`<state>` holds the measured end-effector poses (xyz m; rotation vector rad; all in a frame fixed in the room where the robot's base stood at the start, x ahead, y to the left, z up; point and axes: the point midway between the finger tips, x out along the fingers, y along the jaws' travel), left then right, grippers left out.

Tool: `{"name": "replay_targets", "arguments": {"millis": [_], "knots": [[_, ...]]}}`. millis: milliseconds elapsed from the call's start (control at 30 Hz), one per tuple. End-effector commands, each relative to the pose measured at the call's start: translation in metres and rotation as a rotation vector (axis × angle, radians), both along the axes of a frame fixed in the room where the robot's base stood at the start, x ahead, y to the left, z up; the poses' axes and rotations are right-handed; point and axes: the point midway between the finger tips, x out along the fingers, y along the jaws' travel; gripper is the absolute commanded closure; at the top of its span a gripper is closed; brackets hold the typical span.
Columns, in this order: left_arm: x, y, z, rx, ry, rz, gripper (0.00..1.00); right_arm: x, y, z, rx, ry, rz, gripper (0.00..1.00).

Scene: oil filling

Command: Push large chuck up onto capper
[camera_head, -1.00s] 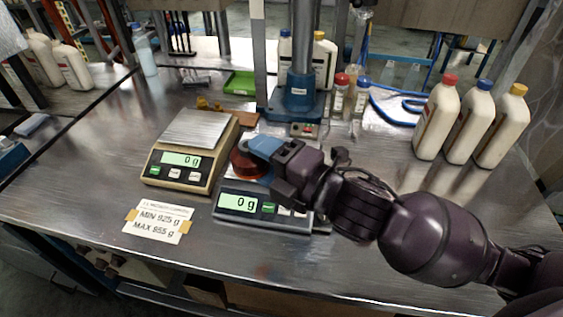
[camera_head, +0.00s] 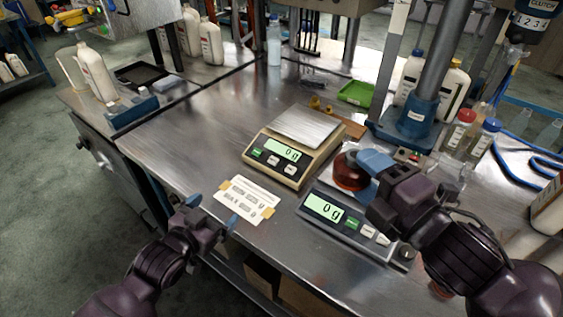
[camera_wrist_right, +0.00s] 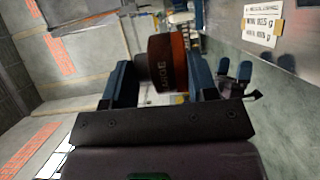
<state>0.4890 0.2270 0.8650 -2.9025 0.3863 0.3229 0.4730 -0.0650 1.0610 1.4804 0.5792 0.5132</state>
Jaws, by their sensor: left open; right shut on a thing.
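The large chuck (camera_head: 351,171) is a dark red-orange round piece. My right gripper (camera_head: 362,165) is shut on it, above or at the back of the front scale in the head view. In the right wrist view the chuck (camera_wrist_right: 169,62) sits between the two blue fingers, with lettering on its side. The capper has a blue base and column (camera_head: 412,118) behind the gripper, and a dark head marked CLUTCH (camera_head: 528,22) at the top right. The chuck is apart from that head. My left gripper (camera_head: 212,211) is open and empty near the table's front edge.
Two scales, a beige one (camera_head: 290,150) and a dark one (camera_head: 345,215), both read 0 g. A paper label (camera_head: 249,199) lies in front. Small red- and blue-capped bottles (camera_head: 463,130), white bottles and blue hose (camera_head: 525,150) are beside the capper.

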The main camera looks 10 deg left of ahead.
Motion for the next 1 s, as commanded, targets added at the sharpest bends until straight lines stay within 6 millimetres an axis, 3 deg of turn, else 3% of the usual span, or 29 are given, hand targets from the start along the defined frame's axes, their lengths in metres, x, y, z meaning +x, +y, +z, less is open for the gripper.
{"name": "replay_targets", "arguments": {"millis": [100, 300, 467, 600, 800, 1000], "knots": [[0.025, -0.019, 0.042, -0.019, -0.07, -0.088, 0.04, 0.0, 0.0, 0.001, 0.001, -0.002, 0.0, 0.91], [0.048, -0.054, 0.108, -0.056, -0.147, -0.248, 0.04, 0.0, 0.0, 0.001, 0.001, -0.002, 0.0, 0.91], [0.052, -0.085, 0.157, -0.081, -0.177, -0.399, 0.04, 0.0, 0.0, 0.001, 0.001, -0.002, 0.0, 0.91], [0.042, -0.112, 0.194, -0.097, -0.174, -0.55, 0.04, 0.0, 0.0, 0.001, 0.001, -0.002, 0.0, 0.91], [0.012, -0.14, 0.219, -0.124, -0.104, -0.745, 0.04, 0.0, 0.0, 0.001, 0.001, -0.001, 0.0, 0.91], [-0.024, -0.156, 0.217, -0.183, 0.005, -0.883, 0.04, 0.0, 0.0, 0.0, 0.001, -0.001, 0.0, 0.91]]}}
